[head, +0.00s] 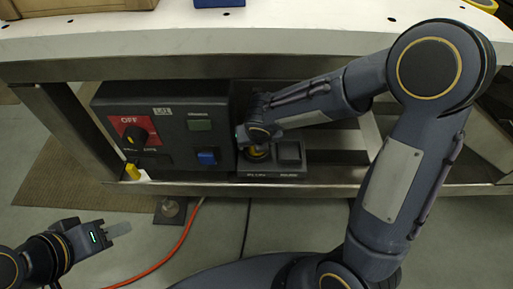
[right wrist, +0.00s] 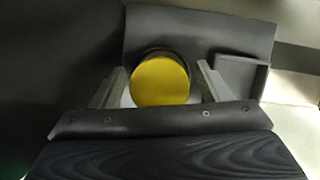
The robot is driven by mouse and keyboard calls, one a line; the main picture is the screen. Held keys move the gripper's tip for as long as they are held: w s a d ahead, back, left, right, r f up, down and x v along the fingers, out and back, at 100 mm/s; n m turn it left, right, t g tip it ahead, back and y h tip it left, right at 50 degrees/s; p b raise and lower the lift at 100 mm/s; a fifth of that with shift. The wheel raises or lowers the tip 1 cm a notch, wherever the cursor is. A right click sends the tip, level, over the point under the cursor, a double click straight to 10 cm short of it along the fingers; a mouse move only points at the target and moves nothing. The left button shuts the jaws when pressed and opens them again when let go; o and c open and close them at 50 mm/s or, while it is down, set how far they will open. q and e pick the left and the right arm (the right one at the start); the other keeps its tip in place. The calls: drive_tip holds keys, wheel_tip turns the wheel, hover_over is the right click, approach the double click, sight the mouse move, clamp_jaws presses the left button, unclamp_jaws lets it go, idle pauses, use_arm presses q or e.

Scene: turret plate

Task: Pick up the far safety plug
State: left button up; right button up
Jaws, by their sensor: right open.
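A yellow round safety plug (right wrist: 160,80) sits in a dark round socket of a holder. It shows partly in the head view (head: 257,153), mostly covered by my right gripper. My right gripper (right wrist: 161,88) is open, with one finger on each side of the plug; I cannot tell whether they touch it. The dark holder (head: 270,173) has an empty-looking square recess (head: 290,152) to the right of the plug. My left gripper (head: 120,229) is low at the left, away from everything; its fingers show as one grey piece, so its opening is unclear.
A dark control box (head: 170,125) with a red OFF plate, black knob (head: 135,137) and blue switch (head: 208,157) stands left of the holder. A yellow and white piece (head: 135,172) is at its lower left. The table top (head: 250,35) overhangs above. An orange cable (head: 180,240) lies on the floor.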

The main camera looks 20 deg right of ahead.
drive_tip(key=shift+c, duration=0.4)
drive_tip(key=c, duration=1.1)
drive_tip(key=shift+o, duration=0.2)
drive_tip(key=shift+r, duration=0.1)
